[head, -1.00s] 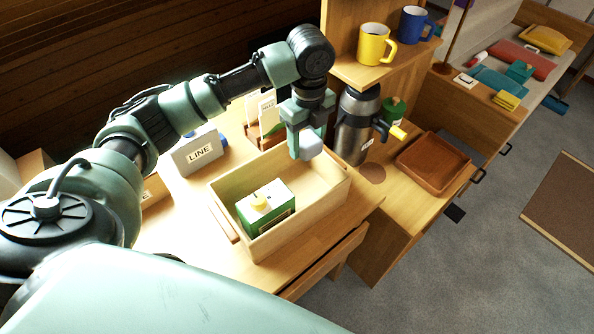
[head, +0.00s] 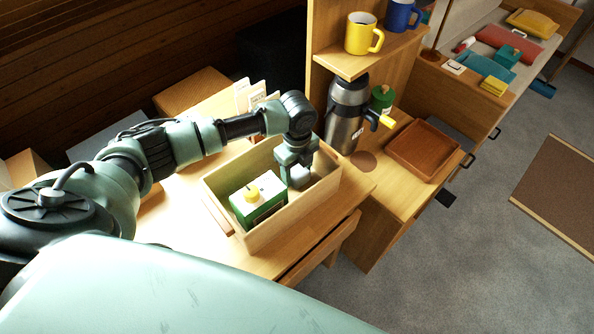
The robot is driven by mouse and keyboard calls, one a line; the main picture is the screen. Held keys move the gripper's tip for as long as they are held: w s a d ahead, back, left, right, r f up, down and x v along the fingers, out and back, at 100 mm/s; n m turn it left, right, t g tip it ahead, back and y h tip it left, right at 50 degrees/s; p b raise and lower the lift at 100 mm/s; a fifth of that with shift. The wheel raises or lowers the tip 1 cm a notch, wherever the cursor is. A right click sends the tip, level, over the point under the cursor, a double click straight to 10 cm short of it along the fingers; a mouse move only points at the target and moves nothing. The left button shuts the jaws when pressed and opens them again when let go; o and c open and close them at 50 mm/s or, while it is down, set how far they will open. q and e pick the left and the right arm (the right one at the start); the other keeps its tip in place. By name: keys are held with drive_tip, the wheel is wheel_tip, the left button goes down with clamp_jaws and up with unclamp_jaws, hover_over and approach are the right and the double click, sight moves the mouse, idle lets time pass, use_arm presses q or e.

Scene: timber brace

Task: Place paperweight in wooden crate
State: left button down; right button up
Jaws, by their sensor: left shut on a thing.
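The wooden crate (head: 316,206) is an open light-wood box on the desk. My left gripper (head: 293,165) points down inside the crate, in its right rear part. It is shut on the paperweight (head: 299,179), a small blue-grey block now below the level of the crate's rim. I cannot tell whether the paperweight touches the crate floor. My right gripper is not in view.
A green and white carton (head: 258,205) with a yellow cap stands in the left part of the crate. A steel flask (head: 345,115) stands close behind the crate. A brown tray (head: 424,149) lies to the right.

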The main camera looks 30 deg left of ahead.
sight(297, 170)
use_arm(q)
drive_tip(key=c, duration=0.5)
unclamp_jaws()
drive_tip(key=shift+f, duration=0.1)
wheel_tip(297, 170, up, 12)
drive_tip(key=shift+r+b, duration=0.2)
drive_tip(key=shift+b, duration=0.55)
